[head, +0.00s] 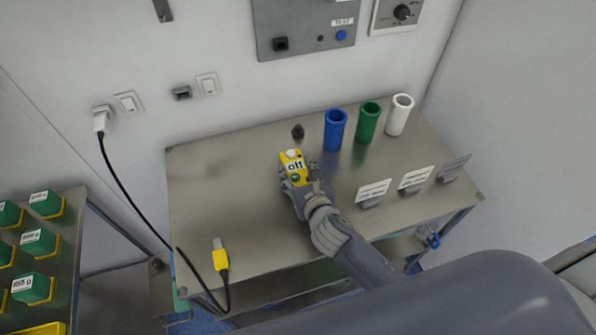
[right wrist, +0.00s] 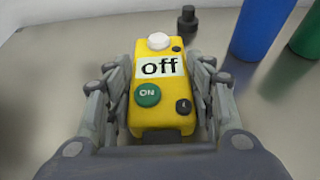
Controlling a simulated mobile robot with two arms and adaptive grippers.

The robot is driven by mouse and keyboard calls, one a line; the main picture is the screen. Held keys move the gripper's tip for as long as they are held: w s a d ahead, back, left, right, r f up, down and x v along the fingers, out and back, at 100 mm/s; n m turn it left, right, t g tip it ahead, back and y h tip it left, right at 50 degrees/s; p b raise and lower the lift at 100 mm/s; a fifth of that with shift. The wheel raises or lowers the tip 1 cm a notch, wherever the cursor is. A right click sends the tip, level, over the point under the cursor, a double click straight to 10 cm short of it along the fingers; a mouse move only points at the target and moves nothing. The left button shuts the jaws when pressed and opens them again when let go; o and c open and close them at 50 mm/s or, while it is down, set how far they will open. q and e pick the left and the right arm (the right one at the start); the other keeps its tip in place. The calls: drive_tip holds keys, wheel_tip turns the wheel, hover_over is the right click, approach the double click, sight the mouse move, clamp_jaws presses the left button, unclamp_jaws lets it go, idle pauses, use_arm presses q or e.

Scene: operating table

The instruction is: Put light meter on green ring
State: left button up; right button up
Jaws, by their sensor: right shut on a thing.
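The light meter (head: 292,164) is a yellow box with a white display reading "off", a white knob on top and a green ON button. My right gripper (head: 297,178) is shut on it, one finger on each side, over the middle of the metal table. The meter also shows in the right wrist view (right wrist: 160,107), between the fingers. I cannot tell whether its underside touches the table. A green open-topped cylinder (head: 368,122) stands at the back right; no separate flat green ring is clear to see. My left gripper is not in view.
A blue cylinder (head: 334,130) and a white cylinder (head: 399,115) flank the green one. Small label stands (head: 373,191) are in front. A small black knob (head: 298,131) is behind the meter. A yellow cable plug (head: 220,258) lies front left.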

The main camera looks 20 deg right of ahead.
drive_tip(key=o, duration=1.3)
drive_tip(key=shift+f, duration=0.1)
